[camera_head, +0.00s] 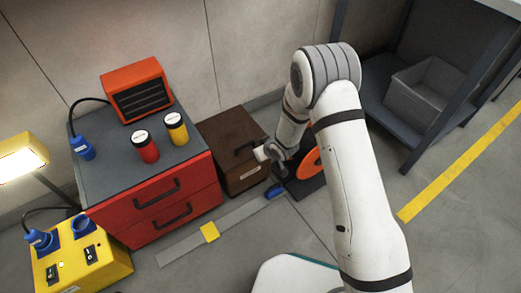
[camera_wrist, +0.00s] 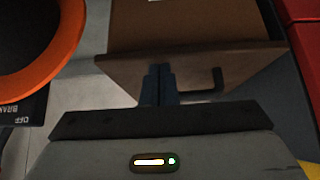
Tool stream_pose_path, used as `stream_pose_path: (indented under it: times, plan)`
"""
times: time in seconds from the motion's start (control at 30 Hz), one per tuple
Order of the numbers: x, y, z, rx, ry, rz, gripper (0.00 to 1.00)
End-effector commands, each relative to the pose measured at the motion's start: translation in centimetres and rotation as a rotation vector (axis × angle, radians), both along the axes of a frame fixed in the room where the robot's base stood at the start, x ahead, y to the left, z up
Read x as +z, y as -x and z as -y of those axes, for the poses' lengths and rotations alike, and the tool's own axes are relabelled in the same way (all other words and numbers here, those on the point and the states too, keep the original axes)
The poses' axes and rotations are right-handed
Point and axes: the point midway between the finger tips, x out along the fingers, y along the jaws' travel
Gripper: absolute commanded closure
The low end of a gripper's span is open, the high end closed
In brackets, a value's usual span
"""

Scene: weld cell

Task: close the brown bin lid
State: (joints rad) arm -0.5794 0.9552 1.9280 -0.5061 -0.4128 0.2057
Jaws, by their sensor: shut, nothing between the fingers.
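The brown bin (camera_head: 242,178) stands on the floor just right of the red cabinet, with a white label on its front. A dark handle (camera_head: 246,148) is on the lid. My gripper (camera_head: 263,154) is at the lid's front right corner. Contact is unclear.
The red cabinet (camera_head: 150,217) adjoins the bin on the left, with a red jar (camera_head: 145,148) and a yellow jar (camera_head: 176,129) on top. An orange reel (camera_head: 309,163) stands right of the bin. A shelf with a grey crate (camera_head: 425,92) is at the right.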

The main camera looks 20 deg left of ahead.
Motion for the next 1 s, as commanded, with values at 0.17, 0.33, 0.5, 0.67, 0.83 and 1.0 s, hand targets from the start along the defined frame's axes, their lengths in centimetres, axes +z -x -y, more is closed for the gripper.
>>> stream_pose_path:
  times: [0.17, 0.33, 0.5, 0.67, 0.83, 1.0]
  plan:
    - [0.0, 0.4, -0.5, 0.011, 0.000, 0.000, 1.00]
    - [0.0, 0.6, -0.7, 0.015, 0.000, 0.000, 1.00]
    - [1.0, 0.6, -0.8, 0.016, 0.000, 0.000, 1.00]
    - [3.5, 0.5, -0.7, 0.014, 0.000, 0.000, 1.00]
    - [3.2, 2.0, 1.3, 0.011, 0.004, -0.008, 1.00]
    - [1.9, 4.2, 4.2, 0.012, 0.003, -0.007, 1.00]
